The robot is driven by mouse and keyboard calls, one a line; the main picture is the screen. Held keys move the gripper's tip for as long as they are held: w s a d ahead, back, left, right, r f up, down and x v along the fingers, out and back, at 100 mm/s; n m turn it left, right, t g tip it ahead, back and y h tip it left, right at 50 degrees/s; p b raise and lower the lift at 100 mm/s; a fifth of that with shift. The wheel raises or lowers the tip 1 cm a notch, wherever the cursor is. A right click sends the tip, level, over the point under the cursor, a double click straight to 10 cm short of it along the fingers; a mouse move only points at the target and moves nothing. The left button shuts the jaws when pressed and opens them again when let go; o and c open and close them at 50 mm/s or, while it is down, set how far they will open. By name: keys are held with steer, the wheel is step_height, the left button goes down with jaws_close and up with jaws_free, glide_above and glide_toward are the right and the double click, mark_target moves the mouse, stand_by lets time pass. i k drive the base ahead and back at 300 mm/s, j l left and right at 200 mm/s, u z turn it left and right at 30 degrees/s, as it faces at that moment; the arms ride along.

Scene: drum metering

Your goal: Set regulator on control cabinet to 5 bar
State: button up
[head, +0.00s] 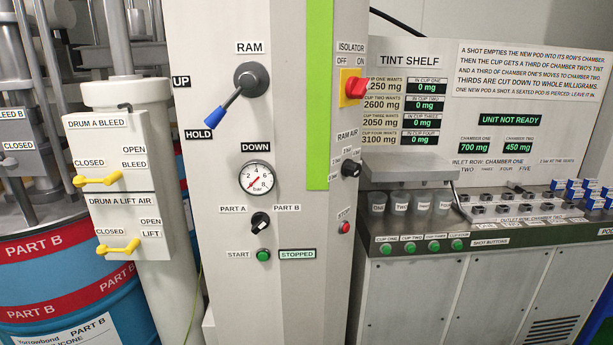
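The control cabinet (228,220) stands upright in the middle of the head view. On its right side face is a small black knob (351,168) under a "RAM AIR" label, with small scale marks that I cannot read. A round pressure gauge (257,178) marked in bar sits on the front face, below the "DOWN" label. Its red needle is too small to read surely. My gripper is not in view, so I cannot tell how it stands to the knob.
A blue-handled ram lever (223,115) sticks out toward "HOLD". A red isolator switch (356,88) is above the knob, and a red button (345,227) below it. The tint shelf bench (440,290) stands close on the right. Yellow valve handles (97,181) and a blue drum (75,300) are left.

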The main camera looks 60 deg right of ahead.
mark_target(350, 167)
steer(key=i+z, duration=0.1)
steer(key=z, duration=1.3)
